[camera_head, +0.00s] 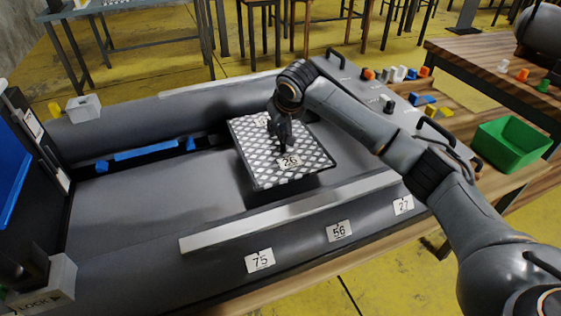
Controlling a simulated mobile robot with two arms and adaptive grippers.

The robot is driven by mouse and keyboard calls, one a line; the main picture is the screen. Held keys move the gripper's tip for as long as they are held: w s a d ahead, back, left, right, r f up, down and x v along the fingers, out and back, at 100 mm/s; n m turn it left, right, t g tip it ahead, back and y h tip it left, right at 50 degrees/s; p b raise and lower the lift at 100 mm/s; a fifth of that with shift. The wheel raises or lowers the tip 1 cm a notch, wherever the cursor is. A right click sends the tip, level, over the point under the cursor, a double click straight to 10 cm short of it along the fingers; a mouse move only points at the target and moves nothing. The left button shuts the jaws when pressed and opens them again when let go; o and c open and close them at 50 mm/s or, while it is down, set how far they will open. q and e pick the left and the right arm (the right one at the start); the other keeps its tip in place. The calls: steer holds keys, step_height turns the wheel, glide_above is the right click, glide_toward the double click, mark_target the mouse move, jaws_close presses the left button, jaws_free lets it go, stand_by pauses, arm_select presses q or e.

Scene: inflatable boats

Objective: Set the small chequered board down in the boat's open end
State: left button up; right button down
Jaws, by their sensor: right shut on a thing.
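The small chequered board (257,172) is grey and white with dark edges and carries a tag reading 26. It is inside the grey inflatable boat (120,232), between the two side tubes and toward the right end. My right gripper (284,142) comes down from above and is shut on the board near its middle. A dark shadow shows under the board's front edge; I cannot tell whether it touches the floor of the boat. My left gripper is not in view.
Tags 75, 56 and 27 mark the near tube. A green bin (507,146) and coloured blocks (424,100) stand at the right. The boat floor left of the board is clear.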

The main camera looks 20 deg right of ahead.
mark_target(279, 148)
step_height(279, 148, down, 7)
steer(key=shift+r+b, duration=0.15)
steer(key=shift+b, duration=0.5)
steer(key=shift+s+f, duration=0.15)
steer(key=shift+f, duration=0.25)
steer(key=c, duration=1.3)
jaws_free()
steer(key=shift+f, duration=0.25)
steer(key=shift+c, duration=0.2)
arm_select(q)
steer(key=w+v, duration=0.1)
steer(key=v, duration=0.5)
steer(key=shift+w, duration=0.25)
arm_select(e)
steer(key=shift+r, duration=0.1)
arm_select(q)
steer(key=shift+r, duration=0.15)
arm_select(e)
steer(key=shift+r, duration=0.25)
steer(key=shift+s+r, duration=0.15)
steer(key=shift+r, duration=0.2)
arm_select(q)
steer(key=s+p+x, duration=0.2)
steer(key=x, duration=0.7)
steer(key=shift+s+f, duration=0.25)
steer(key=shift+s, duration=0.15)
arm_select(e)
steer(key=v, duration=1.1)
arm_select(q)
steer(key=shift+p, duration=0.3)
